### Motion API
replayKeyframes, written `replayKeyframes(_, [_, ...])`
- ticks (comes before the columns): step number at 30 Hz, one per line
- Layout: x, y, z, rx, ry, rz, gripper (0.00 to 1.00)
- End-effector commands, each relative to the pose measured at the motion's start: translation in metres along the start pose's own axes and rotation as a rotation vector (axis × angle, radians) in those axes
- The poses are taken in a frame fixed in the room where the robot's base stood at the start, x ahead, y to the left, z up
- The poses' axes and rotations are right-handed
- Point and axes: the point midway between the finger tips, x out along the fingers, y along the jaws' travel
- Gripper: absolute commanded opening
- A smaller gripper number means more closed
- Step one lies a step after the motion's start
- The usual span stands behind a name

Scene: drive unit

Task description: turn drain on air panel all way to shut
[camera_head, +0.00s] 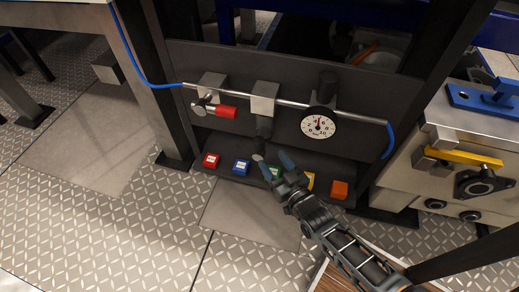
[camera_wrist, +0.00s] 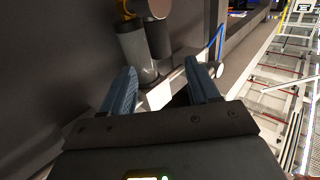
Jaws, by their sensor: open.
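The dark air panel (camera_head: 215,62) stands upright with a metal pipe across it. A grey block (camera_head: 263,98) sits mid-pipe, with a dark cylindrical bowl (camera_head: 264,127) hanging below it. A small pale round piece (camera_head: 257,157), possibly the drain, shows under the bowl; its turn position cannot be read. My gripper (camera_head: 274,163) is open, just below and right of the bowl. In the wrist view, its blue fingers (camera_wrist: 161,68) are apart with nothing clearly held. A grey cylinder (camera_wrist: 136,48) lies beyond them; the drain is hard to make out there.
A red-handled valve (camera_head: 226,112) is left on the pipe, and a round gauge (camera_head: 318,123) is right. Several coloured blocks, including a red one (camera_head: 211,160) and an orange one (camera_head: 339,189), line the ledge below. A metal bench (camera_head: 440,150) stands right.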

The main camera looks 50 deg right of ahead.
Motion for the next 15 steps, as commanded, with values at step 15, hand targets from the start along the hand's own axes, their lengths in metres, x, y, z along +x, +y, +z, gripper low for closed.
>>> replayKeyframes(15, [0.067, 0.000, 0.000, 0.000, 0.001, 0.001, 0.60])
